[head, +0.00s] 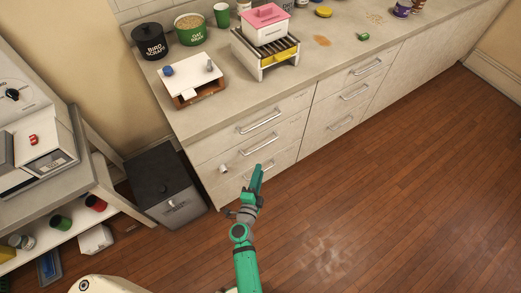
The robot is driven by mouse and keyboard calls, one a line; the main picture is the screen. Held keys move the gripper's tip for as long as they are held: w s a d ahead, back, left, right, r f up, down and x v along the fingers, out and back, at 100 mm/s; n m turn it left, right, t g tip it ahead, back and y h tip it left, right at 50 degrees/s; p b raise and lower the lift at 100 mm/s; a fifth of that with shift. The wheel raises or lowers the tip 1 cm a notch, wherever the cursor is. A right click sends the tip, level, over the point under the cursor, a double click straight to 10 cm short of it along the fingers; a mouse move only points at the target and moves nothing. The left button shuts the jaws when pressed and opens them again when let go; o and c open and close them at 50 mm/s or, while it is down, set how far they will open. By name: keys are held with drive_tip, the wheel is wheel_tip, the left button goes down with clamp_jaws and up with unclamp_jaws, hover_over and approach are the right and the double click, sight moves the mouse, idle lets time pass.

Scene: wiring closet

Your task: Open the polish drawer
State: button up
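A pale cabinet under the counter has two stacks of drawers with metal bar handles. The left stack has a top drawer (285,119), a middle drawer (285,140) and a bottom drawer (283,161), and all look shut. No label that I can read marks one as the polish drawer. My gripper (259,169) is in front of the left stack, at the end of my green arm. It overlaps the bottom drawer's handle in the picture. I cannot tell whether it touches the handle, or whether its fingers are open.
A grey bin (166,186) stands left of the cabinet, beside a shelf unit (95,170). A small white round piece (223,169) shows at the cabinet's left side. The countertop (220,105) holds canisters and small racks. The wooden floor (400,200) in front is clear.

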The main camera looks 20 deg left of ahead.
drive_tip(key=w+a+f, duration=0.2)
drive_tip(key=w+a, duration=0.1)
drive_tip(key=w, duration=0.9)
drive_tip(key=shift+w+a+m, duration=0.15)
drive_tip(key=shift+a+m, duration=0.05)
drive_tip(key=shift+m, duration=0.1)
drive_tip(key=shift+f, duration=0.1)
clamp_jaws()
